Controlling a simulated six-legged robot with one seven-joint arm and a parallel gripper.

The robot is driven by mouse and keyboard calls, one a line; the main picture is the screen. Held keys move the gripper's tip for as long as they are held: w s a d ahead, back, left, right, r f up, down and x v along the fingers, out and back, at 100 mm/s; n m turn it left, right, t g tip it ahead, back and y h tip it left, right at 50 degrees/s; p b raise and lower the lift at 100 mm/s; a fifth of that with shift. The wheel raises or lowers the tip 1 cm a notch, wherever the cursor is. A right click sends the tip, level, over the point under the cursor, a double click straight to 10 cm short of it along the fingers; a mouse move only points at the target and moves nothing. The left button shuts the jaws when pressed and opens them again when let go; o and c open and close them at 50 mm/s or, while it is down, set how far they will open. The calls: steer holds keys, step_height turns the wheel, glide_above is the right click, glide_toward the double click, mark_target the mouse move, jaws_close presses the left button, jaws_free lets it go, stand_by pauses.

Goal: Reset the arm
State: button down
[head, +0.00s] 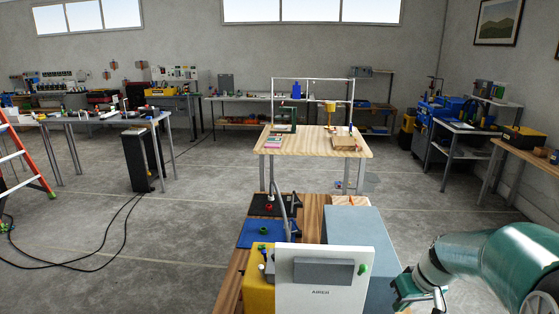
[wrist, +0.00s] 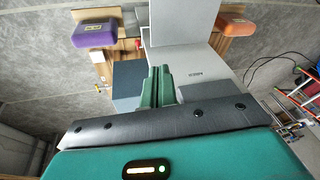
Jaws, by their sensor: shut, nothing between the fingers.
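My arm comes in at the lower right of the head view, with my gripper (head: 418,293) low at the right of the bench. In the wrist view my gripper (wrist: 158,85) has its two green fingers together, with nothing between them. Beyond the fingertips stands a white machine (wrist: 192,66). In the head view this white machine (head: 325,292), marked AIRER, has a grey panel and a green knob. I cannot tell from these views how far the fingers are from it.
The machine stands on a wooden bench (head: 314,212) with a grey-blue box (head: 358,232), a yellow box (head: 258,284) and a blue mat (head: 257,234). A pale wooden table (head: 305,146) stands behind. A purple case (wrist: 95,31) and an orange case (wrist: 236,24) show in the wrist view. Floor on the left has cables.

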steer(key=s+a+r+t+h, duration=0.1)
steer(key=s+a+r, duration=0.5)
steer(key=s, duration=0.3)
steer(key=s+a+r+m+t+h, duration=0.1)
steer(key=s+a+r, duration=0.5)
steer(key=s+a, duration=0.2)
steer(key=shift+s+r+m+t, duration=0.3)
steer(key=shift+s+t, duration=0.1)
steer(key=shift+s, duration=0.4)
steer(key=shift+s+d, duration=0.1)
steer(key=shift+d, duration=0.05)
